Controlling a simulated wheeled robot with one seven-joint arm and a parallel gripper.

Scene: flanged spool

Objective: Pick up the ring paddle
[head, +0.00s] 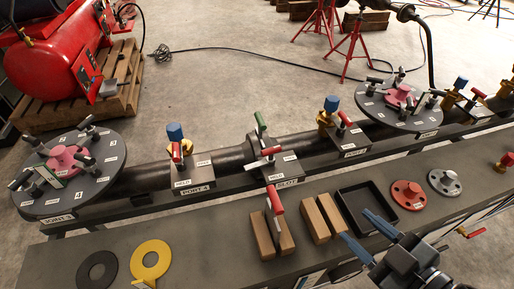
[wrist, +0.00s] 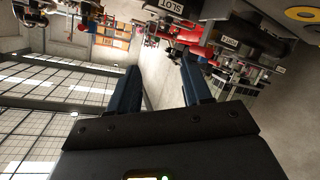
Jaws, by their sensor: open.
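A flat yellow ring (head: 136,262) with a short tab at its lower edge lies on the grey bench at the lower left of the head view; it looks like the ring paddle. My gripper (head: 355,224) is at the lower right in the head view, far to the right of the yellow ring, near a black tray. Its two blue fingers are apart with nothing between them, as the wrist view (wrist: 159,62) also shows.
Wooden blocks (head: 263,237) stand mid-bench, with a red-handled piece at the left pair. A black tray (head: 343,209), red flange (head: 408,184) and grey flange (head: 444,177) are to the right. A pipe with valves and disc-shaped joint plates (head: 103,180) runs behind. Bare bench lies between yellow ring and blocks.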

